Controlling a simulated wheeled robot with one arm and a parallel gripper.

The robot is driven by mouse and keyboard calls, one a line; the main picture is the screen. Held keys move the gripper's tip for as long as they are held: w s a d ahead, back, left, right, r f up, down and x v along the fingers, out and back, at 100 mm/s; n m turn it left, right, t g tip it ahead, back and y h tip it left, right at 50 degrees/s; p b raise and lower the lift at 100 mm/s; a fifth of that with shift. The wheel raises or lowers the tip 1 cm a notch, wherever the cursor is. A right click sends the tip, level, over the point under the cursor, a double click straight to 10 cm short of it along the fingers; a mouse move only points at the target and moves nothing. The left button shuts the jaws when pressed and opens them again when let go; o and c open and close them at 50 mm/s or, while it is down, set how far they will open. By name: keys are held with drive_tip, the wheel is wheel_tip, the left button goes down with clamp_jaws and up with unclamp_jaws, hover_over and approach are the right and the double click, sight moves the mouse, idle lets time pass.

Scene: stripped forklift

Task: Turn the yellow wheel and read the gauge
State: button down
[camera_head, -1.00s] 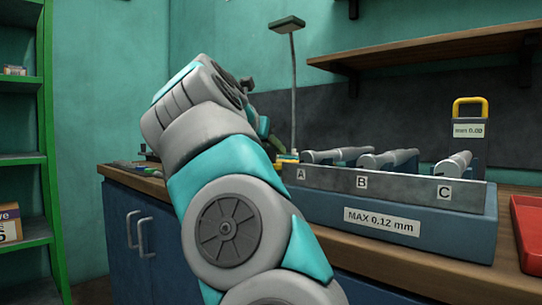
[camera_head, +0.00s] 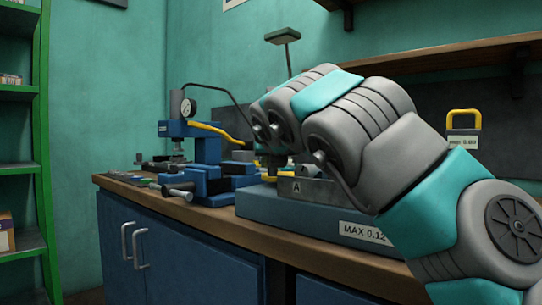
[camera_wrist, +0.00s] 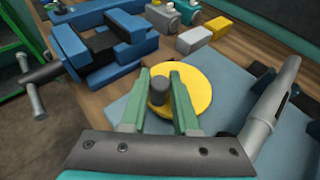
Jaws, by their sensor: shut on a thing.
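The yellow wheel (camera_wrist: 190,90) lies flat in the wrist view, a round disc with a dark grey knob (camera_wrist: 159,90) standing up left of its middle. My gripper (camera_wrist: 159,78) has its two green fingers on either side of the knob, shut on it. In the head view my arm hides most of the gripper, and a yellow edge shows beside block A. A round dial gauge (camera_head: 190,107) sits on a blue press at the left; its needle is too small to read. A small display (camera_head: 463,141) under a yellow handle begins "mm 0.0"; further digits are unclear.
A blue vise (camera_wrist: 105,48) stands left of the wheel. A grey measuring tool (camera_wrist: 270,105) lies close to my gripper's right. The long blue base (camera_head: 305,210) marked "MAX 0.12" is partly behind my arm. A wooden shelf (camera_head: 455,55) hangs above the bench.

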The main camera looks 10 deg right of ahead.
drive_tip(key=shift+s+d+n+y, duration=0.1)
drive_tip(key=shift+n+y, duration=0.2)
idle(0.4)
drive_tip(key=c, duration=0.7)
unclamp_jaws()
drive_tip(key=shift+s+r, duration=0.1)
drive_tip(key=p+v, duration=0.1)
drive_tip(key=v, duration=0.6)
drive_tip(key=shift+s, duration=0.3)
drive_tip(key=shift+o, duration=0.2)
